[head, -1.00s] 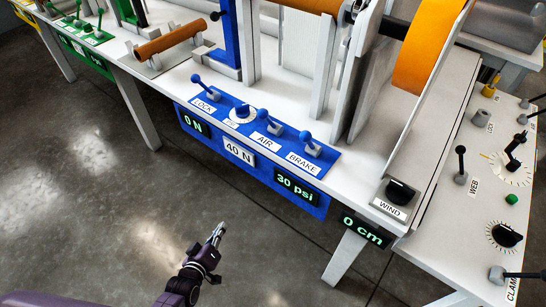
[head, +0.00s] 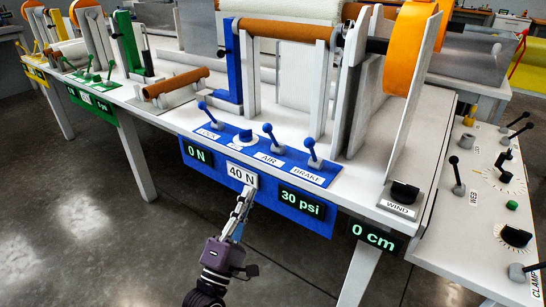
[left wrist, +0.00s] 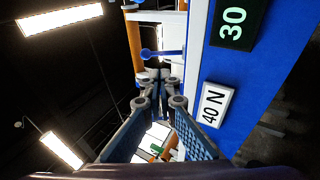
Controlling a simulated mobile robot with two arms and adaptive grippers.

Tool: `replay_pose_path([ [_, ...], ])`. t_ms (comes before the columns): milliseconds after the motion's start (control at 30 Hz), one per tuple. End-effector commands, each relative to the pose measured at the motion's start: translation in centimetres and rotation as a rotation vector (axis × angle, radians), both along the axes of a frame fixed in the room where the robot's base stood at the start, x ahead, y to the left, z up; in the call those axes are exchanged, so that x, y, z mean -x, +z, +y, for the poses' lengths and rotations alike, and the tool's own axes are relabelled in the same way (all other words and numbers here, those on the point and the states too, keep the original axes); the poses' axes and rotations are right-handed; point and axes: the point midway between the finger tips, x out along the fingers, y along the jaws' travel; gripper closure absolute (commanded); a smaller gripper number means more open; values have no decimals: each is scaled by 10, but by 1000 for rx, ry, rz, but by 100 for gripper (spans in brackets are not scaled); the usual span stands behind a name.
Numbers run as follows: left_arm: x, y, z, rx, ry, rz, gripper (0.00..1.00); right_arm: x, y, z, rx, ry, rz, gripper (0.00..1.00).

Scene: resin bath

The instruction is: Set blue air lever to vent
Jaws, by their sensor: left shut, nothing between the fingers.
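The blue air lever (head: 273,138) stands on the blue control strip behind its AIR label (head: 268,160); its ball is up and tips slightly left. The blue strip's front shows a 30 psi display (head: 301,203). My left gripper (head: 246,190) is shut and empty. It is in front of the strip, by the 40 N plate (head: 242,174), below and left of the lever. In the left wrist view the closed fingers (left wrist: 158,76) point toward a blue lever (left wrist: 162,53); I cannot tell which one. My right gripper is not in view.
A blue brake lever (head: 312,153) stands right of the air lever. Open floor (head: 100,225) lies in front of the table.

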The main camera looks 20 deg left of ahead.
Motion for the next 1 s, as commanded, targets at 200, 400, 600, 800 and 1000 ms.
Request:
replay_pose_path([
  [200,0,1,0,0,0,-1,100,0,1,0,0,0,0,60],
  [400,-6,4,-1,-1,1,-2,100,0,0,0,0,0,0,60],
  [600,-34,21,-4,0,2,-5,100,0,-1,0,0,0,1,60],
  [800,-71,42,-9,-1,1,-3,100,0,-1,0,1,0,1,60],
  [1000,-102,59,-13,-1,1,-2,100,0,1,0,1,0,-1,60],
])
